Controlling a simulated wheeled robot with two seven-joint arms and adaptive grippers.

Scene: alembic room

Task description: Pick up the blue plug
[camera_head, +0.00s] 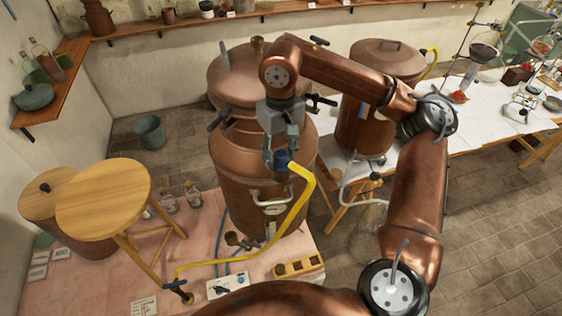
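A dark blue plug (282,159) sits at the upper end of a thick yellow hose (303,200), in front of the large copper vessel (236,165). My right gripper (280,148) points down from above, with its grey fingers at the plug. The fingers overlap the plug in the picture, and I cannot tell whether they close on it or only stand around it. The yellow hose runs down to a second, small blue end (188,298) on the pink floor mat. My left gripper is not in view.
A wooden stool (103,198) stands at the left beside several glass bottles. A control box (228,286) and a wooden block with sockets (298,267) lie below the vessel. A smaller copper vessel (362,128) and a white-topped table (480,122) stand at the right.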

